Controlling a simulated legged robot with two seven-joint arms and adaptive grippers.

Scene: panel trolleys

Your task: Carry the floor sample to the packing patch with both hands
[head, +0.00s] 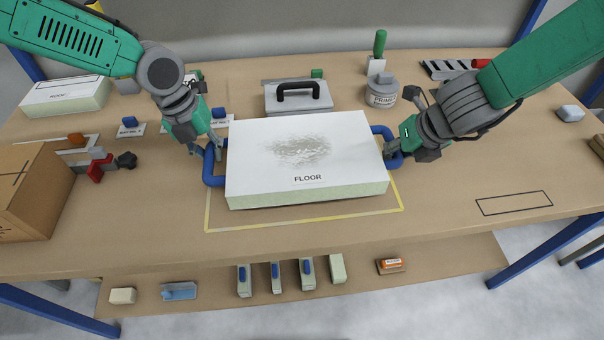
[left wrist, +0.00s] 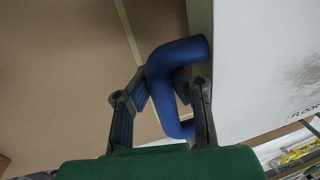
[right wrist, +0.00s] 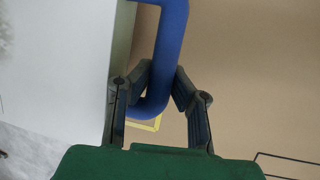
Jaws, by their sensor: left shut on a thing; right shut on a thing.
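The floor sample (head: 305,163) is a white-topped slab with pale green sides, marked FLOOR, with a blue handle at each end. It is in the middle of the bench, over a yellow-outlined patch (head: 300,222); I cannot tell whether it touches the bench. My left gripper (head: 207,150) is shut on the left blue handle (left wrist: 180,55), seen close in the left wrist view. My right gripper (head: 395,150) is shut on the right blue handle (right wrist: 168,40), seen close in the right wrist view.
A cardboard box (head: 35,190) stands at the left, with a ROOF slab (head: 66,97) behind it. A black-outlined rectangle (head: 514,203) at the right is empty. A lower shelf holds several small blocks.

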